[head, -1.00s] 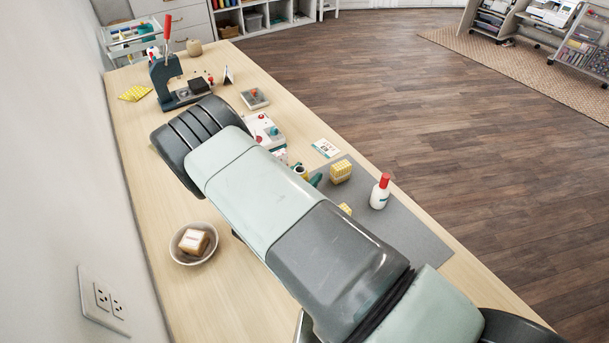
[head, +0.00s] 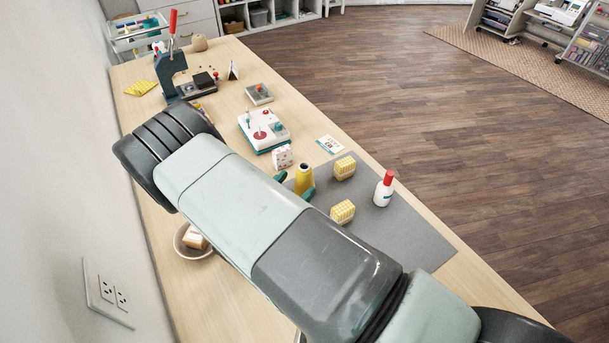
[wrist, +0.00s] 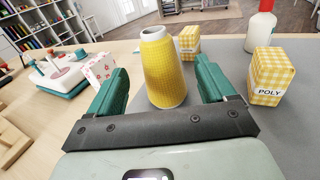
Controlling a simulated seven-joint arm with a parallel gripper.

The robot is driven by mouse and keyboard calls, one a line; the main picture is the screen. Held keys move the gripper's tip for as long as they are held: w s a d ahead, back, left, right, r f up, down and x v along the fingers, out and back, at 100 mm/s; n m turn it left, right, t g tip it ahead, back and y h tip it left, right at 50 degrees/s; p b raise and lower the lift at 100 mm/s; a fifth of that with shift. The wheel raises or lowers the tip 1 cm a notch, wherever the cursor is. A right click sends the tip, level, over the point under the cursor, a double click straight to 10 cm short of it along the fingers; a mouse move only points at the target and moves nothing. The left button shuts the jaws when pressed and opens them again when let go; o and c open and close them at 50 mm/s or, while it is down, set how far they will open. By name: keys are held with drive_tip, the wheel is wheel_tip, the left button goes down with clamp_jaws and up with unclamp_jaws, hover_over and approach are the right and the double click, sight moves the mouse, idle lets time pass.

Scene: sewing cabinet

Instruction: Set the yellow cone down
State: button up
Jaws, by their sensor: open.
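The yellow cone (wrist: 165,72) stands upright on the grey mat (head: 400,235), between the two green fingers of my gripper (wrist: 162,88) in the wrist view. Bare gaps show between the cone and both fingers, so the gripper is open around it. In the head view the yellow cone (head: 304,180) is at the left edge of the mat, with the green fingertips of my gripper (head: 296,184) on either side of it. My arm hides the rest of the gripper there.
Two yellow checked boxes stand on the mat, one (head: 344,166) behind the cone and one (head: 342,212) to its right. A white red-capped bottle (head: 383,190) is farther right. A small patterned box (wrist: 100,68) is close to the left finger.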

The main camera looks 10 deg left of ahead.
drive_tip(key=v, duration=0.5)
drive_tip(key=shift+s, duration=0.15)
drive_tip(key=w+d+r+m+g+h, duration=0.1)
drive_tip(key=d+r+m+g+h, duration=0.1)
drive_tip(key=d+r+m+g, duration=0.8)
drive_tip(key=d+r+m+g+h, duration=0.25)
drive_tip(key=d+r+m, duration=0.5)
drive_tip(key=r, duration=0.65)
drive_tip(key=s+d+r+m+t+y, duration=0.1)
drive_tip(key=s+d+r+m+y, duration=0.4)
drive_tip(key=s+r, duration=0.3)
drive_tip(key=s+d+r+m+t+y, duration=0.1)
drive_tip(key=s+d+r+m+y, duration=0.3)
drive_tip(key=s+r+m+y, duration=0.2)
drive_tip(key=shift+s+d+r+m, duration=0.35)
drive_tip(key=shift+s+r+m, duration=0.8)
drive_tip(key=shift+s, duration=0.4)
